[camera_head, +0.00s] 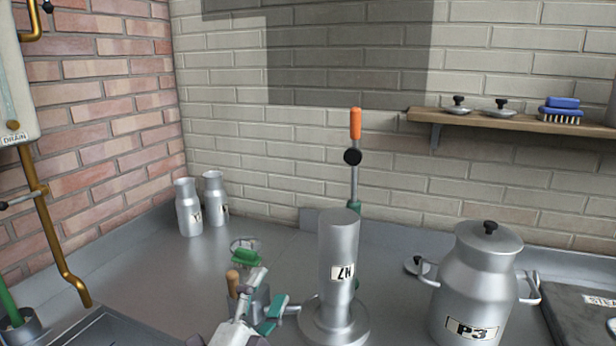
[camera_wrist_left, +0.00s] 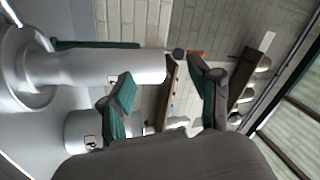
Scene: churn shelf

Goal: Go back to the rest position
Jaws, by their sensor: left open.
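My left gripper (camera_head: 260,284) is low in the head view, its green-padded fingers spread apart with nothing between them. It is left of a tall metal cylinder (camera_head: 338,245) on a wide round foot, whose label reads upside down. In the left wrist view, my left gripper (camera_wrist_left: 162,92) shows both fingers apart, and the cylinder (camera_wrist_left: 85,68) lies sideways in the picture beyond them. Whether a finger touches the cylinder is hard to tell; there seems to be a gap. My right gripper is in neither view.
A lidded churn marked P3 (camera_head: 475,280) stands at right. Two small metal bottles (camera_head: 189,208) stand by the back corner. An orange-handled tool (camera_head: 355,125) rises behind the cylinder. A wall shelf (camera_head: 500,121) holds lids and a blue brush (camera_head: 562,104). The counter at left-centre (camera_head: 140,275) is clear.

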